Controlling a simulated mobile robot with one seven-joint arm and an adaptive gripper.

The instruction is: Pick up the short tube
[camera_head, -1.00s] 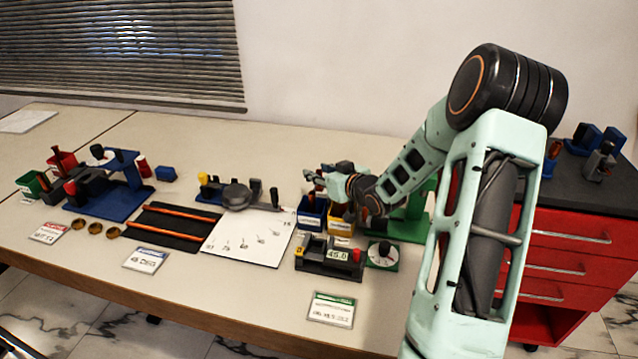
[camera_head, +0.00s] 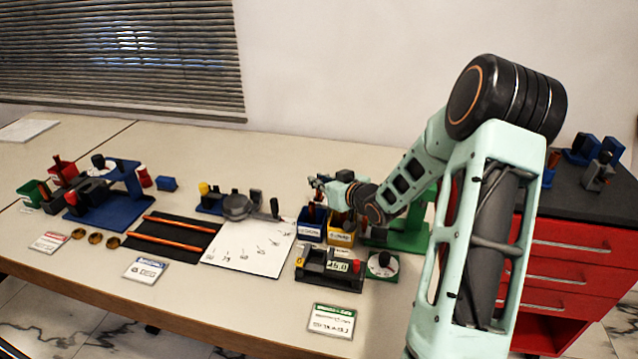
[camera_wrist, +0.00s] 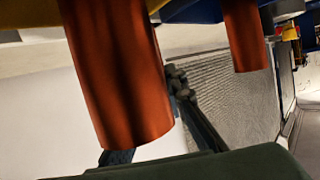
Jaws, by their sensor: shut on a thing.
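My gripper (camera_head: 320,184) is over the blue bin (camera_head: 311,232) and the yellow bin (camera_head: 341,240), with its fingers pointing left. In the wrist view a wide copper-coloured tube (camera_wrist: 118,75) stands close to the camera. A dark finger (camera_wrist: 197,115) shows at its right edge, and part of the other shows below it. My gripper is shut on this tube. Its far end is cut off at the top of the wrist view. A second copper tube (camera_wrist: 245,38) stands apart to the right, by the blue bin. I cannot judge their full lengths.
A black gauge block (camera_head: 330,274) and a round dial (camera_head: 382,265) stand in front of the bins. A white sheet (camera_head: 248,250) and a black mat with two long copper rods (camera_head: 172,232) lie left.

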